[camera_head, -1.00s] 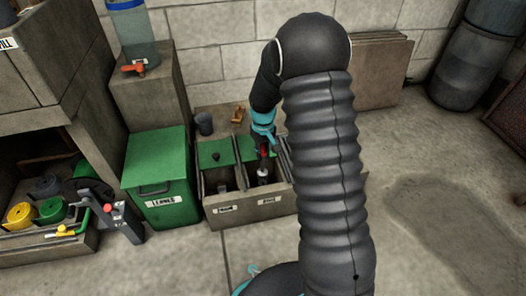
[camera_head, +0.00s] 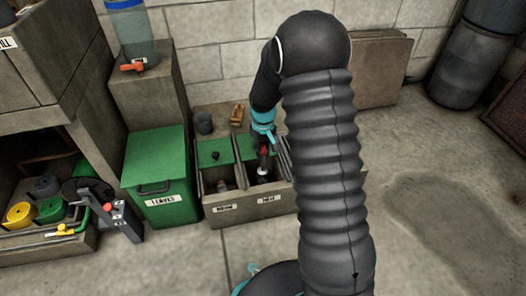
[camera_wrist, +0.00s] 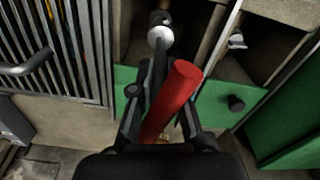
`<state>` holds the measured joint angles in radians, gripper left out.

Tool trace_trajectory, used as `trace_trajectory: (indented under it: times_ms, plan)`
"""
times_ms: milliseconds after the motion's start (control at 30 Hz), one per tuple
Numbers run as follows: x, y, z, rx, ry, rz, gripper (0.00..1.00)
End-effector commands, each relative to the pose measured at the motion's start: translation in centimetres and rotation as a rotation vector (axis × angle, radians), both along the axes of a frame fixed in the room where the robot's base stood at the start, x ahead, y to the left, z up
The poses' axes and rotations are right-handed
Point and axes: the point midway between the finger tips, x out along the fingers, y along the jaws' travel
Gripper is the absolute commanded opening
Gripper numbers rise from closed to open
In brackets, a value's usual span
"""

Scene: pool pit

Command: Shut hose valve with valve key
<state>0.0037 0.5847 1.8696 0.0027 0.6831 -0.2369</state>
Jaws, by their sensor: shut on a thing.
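My gripper (camera_wrist: 168,125) is shut on the red handle (camera_wrist: 178,90) of what looks like the valve key. The red handle leans at a slant between the fingers in the wrist view. In the head view my gripper (camera_head: 263,146) is over the right compartment of the concrete box (camera_head: 226,217). A pale round metal top (camera_wrist: 160,37) shows just beyond the fingers, probably on the valve; it also shows low in that compartment in the head view (camera_head: 263,174). I cannot tell whether the key touches it. The key's lower end is hidden.
Another fitting (camera_wrist: 237,40) sits in the neighbouring compartment. A metal grate (camera_wrist: 62,45) is close on the left in the wrist view. A green bin (camera_head: 158,170) stands left of the box. The floor at right is clear.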

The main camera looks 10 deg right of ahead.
Motion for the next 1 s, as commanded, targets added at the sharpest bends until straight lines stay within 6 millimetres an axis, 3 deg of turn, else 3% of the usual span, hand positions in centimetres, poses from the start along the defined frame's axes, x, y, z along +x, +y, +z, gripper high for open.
trace_trajectory:
  times_ms: [1000]
  plan:
    - [0.0,0.0,-1.1,0.0,0.0,0.0,0.0]
